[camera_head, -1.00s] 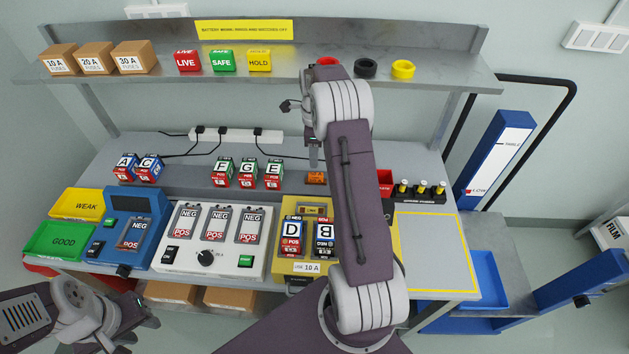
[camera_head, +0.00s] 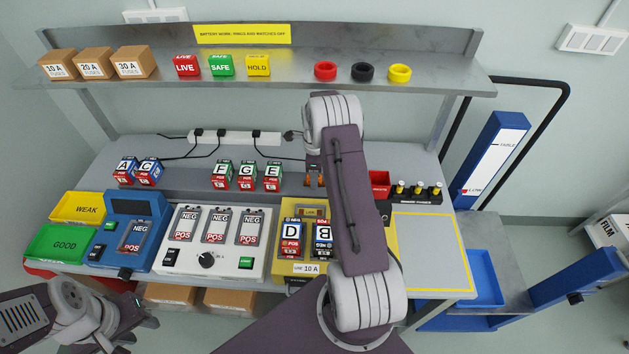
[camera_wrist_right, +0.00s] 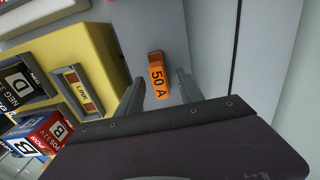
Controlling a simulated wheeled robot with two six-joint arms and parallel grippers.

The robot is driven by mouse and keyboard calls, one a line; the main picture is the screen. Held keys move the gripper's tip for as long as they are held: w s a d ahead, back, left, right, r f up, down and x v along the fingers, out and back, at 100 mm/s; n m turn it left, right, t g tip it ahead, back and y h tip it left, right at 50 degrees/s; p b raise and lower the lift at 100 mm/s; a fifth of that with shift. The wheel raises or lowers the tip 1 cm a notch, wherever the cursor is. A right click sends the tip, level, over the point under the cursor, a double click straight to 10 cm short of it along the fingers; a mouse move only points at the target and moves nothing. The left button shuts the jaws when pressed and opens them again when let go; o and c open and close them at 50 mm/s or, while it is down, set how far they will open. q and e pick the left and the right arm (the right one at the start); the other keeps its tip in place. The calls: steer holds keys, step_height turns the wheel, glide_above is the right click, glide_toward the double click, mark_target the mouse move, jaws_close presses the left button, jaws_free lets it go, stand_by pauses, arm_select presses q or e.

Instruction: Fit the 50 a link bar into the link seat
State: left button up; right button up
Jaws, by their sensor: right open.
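The orange 50 A link bar (camera_wrist_right: 157,80) lies on the grey bench behind the yellow fixture. In the right wrist view it sits between the two spread fingers of my right gripper (camera_wrist_right: 159,77), which is open. In the head view the right gripper (camera_head: 314,182) is down at the bar, mostly covering it. The link seat (camera_wrist_right: 77,92) is a framed slot marked LINK on the yellow fixture; in the head view it shows behind blocks D and B (camera_head: 311,212). My left gripper (camera_head: 132,316) is at the lower left, away from the bench items; its jaws are unclear.
Battery blocks D (camera_head: 290,235) and B (camera_head: 321,238) stand in the yellow fixture (camera_head: 290,268). A red bin (camera_head: 379,183) and a black rack of yellow-topped pieces (camera_head: 415,193) are right of my right arm. The yellow-outlined area (camera_head: 432,250) is clear.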

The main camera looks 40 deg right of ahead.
jaws_close()
steer(key=shift+r, duration=0.1)
stand_by(1.2)
